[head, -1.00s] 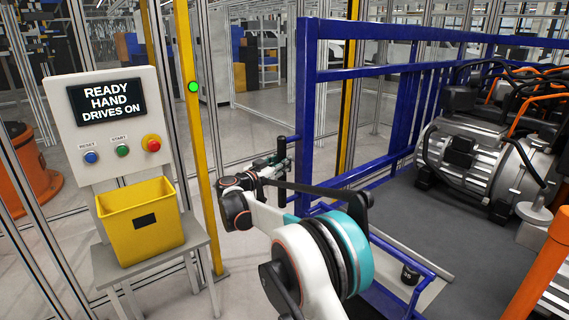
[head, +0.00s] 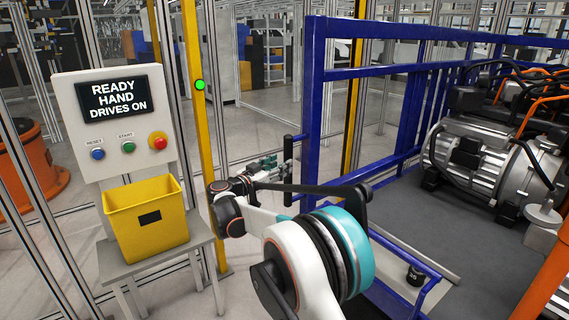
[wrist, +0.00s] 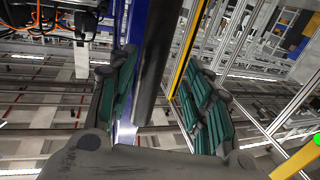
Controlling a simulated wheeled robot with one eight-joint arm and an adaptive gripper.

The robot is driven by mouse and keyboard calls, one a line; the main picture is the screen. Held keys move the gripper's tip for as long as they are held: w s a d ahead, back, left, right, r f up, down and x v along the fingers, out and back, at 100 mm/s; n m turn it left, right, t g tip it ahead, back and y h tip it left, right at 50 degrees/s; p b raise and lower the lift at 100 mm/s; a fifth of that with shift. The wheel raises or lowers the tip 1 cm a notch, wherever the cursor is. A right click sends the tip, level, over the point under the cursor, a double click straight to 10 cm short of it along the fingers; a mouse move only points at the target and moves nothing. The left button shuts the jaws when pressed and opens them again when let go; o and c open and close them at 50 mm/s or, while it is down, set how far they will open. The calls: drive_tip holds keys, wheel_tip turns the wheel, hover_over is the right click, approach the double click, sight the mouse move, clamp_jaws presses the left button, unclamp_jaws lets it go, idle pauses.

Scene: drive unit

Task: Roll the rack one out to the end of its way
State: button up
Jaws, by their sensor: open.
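The rack is a blue-framed carriage (head: 313,110) with a grey deck, standing at the right in the head view. My gripper (head: 282,165) is beside this post at handle height. In the wrist view my gripper (wrist: 160,95) has its green-padded fingers apart, one on each side of the dark bar. Gaps show between the bar and both pads. The blue post shows just behind the bar.
A yellow bin (head: 146,222) stands on a small grey table at the left. A yellow post (head: 199,130) with a green light and fence posts stand nearby. A silver drive unit (head: 480,165) sits on the deck.

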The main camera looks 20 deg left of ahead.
drive_tip(key=v, duration=0.7)
drive_tip(key=shift+s+a, duration=0.2)
drive_tip(key=shift+s, duration=0.2)
